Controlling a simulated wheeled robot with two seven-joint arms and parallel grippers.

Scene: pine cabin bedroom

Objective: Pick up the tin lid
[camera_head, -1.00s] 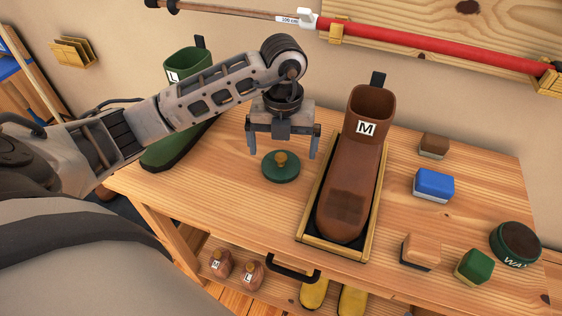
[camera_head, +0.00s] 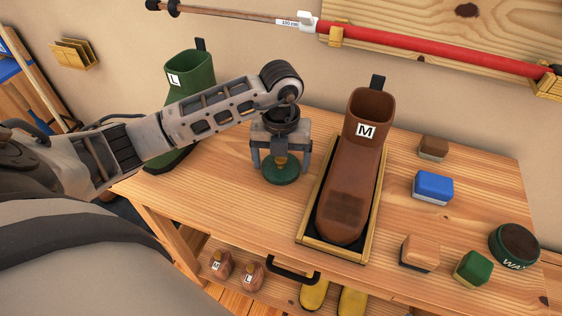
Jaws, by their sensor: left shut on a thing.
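The tin lid (camera_head: 280,175) is a dark green disc with a brass knob on top. It is at the left part of the wooden table, left of the brown boot; whether it touches the table I cannot tell for sure. My left gripper (camera_head: 280,162) points down over the lid and is shut on its knob, which shows between the fingers. The open wax tin (camera_head: 514,244), dark green with lettering on its side, stands at the table's right edge. My right gripper is not in view.
A brown boot marked M (camera_head: 347,180) stands in a wooden tray (camera_head: 330,247) right of the lid. A green boot marked L (camera_head: 190,80) is behind my left arm. A brown brush (camera_head: 433,147), blue brush (camera_head: 433,188), tan brush (camera_head: 420,252) and green block (camera_head: 473,268) lie to the right.

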